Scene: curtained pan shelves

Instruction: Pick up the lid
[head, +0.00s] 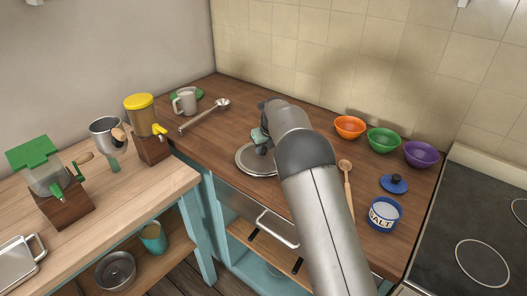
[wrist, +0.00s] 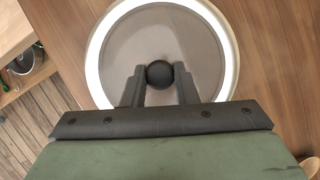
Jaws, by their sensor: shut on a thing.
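A round grey lid (head: 249,160) with a pale rim and a black knob is on the wooden counter, near its front edge, in the head view. In the wrist view the lid (wrist: 160,35) fills the upper middle, with its black knob (wrist: 160,74) between my two fingers. My gripper (head: 262,143) is over the lid and shut on the knob; my arm hides part of it in the head view. The lid looks level; I cannot tell whether it touches the counter.
A wooden spoon (head: 347,188), salt jar (head: 384,215), blue jar lid (head: 393,184) and orange (head: 349,127), green (head: 383,140) and purple (head: 420,154) bowls are to the right. The stove (head: 470,220) is far right.

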